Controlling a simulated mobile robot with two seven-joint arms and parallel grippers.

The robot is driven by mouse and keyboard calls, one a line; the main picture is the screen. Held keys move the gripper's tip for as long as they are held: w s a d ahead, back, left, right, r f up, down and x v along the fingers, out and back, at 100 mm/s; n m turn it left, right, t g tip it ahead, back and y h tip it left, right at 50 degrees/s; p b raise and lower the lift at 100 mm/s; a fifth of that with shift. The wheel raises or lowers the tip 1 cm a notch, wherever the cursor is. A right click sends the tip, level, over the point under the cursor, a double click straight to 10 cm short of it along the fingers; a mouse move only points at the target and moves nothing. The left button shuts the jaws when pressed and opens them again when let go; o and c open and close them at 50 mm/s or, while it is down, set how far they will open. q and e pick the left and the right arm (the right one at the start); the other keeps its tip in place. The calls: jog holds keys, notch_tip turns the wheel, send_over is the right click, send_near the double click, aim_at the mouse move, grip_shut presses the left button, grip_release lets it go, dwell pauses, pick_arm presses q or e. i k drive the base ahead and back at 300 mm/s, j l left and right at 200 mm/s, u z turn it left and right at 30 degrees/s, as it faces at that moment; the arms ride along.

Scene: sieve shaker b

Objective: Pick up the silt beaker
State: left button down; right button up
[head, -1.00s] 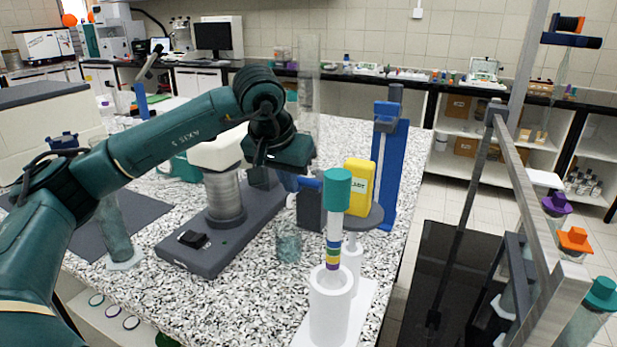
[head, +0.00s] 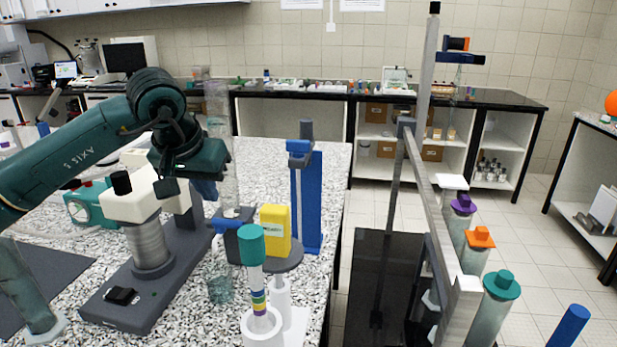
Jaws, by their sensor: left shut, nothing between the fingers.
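A small clear glass beaker (head: 219,284) stands upright on the speckled bench, right of the sieve shaker. It is the only beaker I can make out; I see no label on it, so I cannot tell if it is the silt beaker. My left gripper (head: 172,187) is shut and empty, up above the bench by the sieve shaker (head: 152,248). It is higher than the glass beaker and to its left in the picture, apart from it. My right gripper is not in view.
Right of the beaker stand a teal-capped tube (head: 251,247) in a white holder, a yellow box (head: 275,229) and a blue stand (head: 308,200). A tall clear cylinder (head: 220,120) rises behind my gripper. Stoppered cylinders (head: 495,306) line a metal frame at right.

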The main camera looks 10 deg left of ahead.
aim_at(217, 275)
jog(key=k+l, duration=0.1)
jog(key=k, duration=0.9)
